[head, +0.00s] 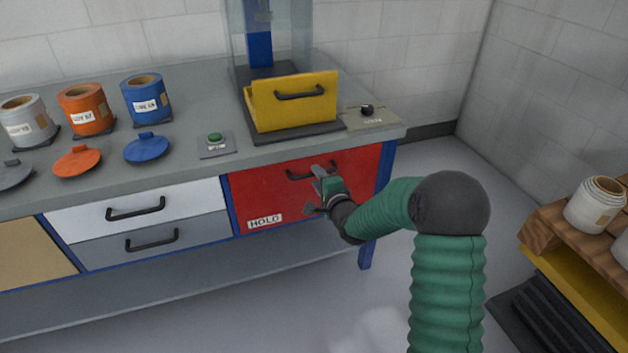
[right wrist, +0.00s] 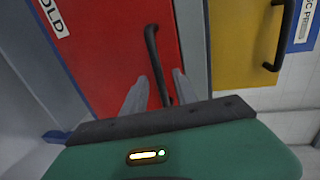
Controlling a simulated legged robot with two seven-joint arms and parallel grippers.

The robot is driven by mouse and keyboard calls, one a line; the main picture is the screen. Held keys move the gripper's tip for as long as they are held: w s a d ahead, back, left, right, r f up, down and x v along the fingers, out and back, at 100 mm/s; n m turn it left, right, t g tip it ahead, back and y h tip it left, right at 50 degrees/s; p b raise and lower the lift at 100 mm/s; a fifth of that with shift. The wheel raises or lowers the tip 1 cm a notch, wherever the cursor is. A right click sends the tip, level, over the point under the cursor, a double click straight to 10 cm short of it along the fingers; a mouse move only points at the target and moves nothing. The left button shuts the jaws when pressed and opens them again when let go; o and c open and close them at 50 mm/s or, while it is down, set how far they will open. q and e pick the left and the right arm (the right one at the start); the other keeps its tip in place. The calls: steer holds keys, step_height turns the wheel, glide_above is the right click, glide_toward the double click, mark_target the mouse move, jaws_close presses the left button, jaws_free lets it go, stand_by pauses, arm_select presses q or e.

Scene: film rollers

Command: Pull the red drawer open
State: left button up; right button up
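The red drawer (head: 258,195) is at the right end of the bench in the head view, its front flush with the blue frame, with a HOLD label at lower left. Its dark bar handle (head: 297,176) is near the top and partly hidden by my gripper. My right gripper (head: 314,190) is at the drawer front with its fingers spread. In the right wrist view, the handle (right wrist: 152,48) runs between the two parted fingertips (right wrist: 160,82) on the red front (right wrist: 105,50). I cannot tell whether either finger touches it. My left gripper is not in view.
White (head: 185,200) and grey (head: 185,245) drawers are left of the red one. A yellow handled box (head: 290,112), a green button (head: 215,138), pots and lids stand on the bench. A wooden rack (head: 575,240) is at right. Floor in front is clear.

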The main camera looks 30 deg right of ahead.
steer(key=w+d, duration=0.1)
steer(key=w+f, duration=0.1)
steer(key=shift+w+d+f, duration=0.1)
steer(key=shift+w+d, duration=0.3)
steer(key=shift+a+r, duration=0.25)
steer(key=shift+a, duration=0.15)
steer(key=shift+c, duration=0.4)
steer(key=shift+d, duration=0.15)
jaws_close()
steer(key=shift+f, duration=0.1)
steer(key=shift+s+d, duration=0.1)
steer(key=shift+s, duration=0.05)
